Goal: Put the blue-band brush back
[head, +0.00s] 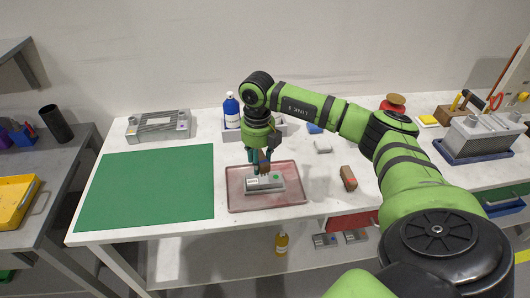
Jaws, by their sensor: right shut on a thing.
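My right gripper (261,158) points down over the reddish tray (296,200). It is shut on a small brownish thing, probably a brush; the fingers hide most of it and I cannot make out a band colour. A grey fixture block (267,186) with a white label and a green spot lies in the tray, right under the fingertips. I cannot tell whether the held thing touches it. Another brown, block-like thing (348,178) lies on the white table right of the tray. My left gripper is not in view.
A blue bottle (231,111) stands in a pale bin (277,128) behind the gripper. A green mat (148,187) covers the left of the table. A grey fixture (158,126) is at back left. A grey machine (482,137) and a tool holder (459,106) stand at right.

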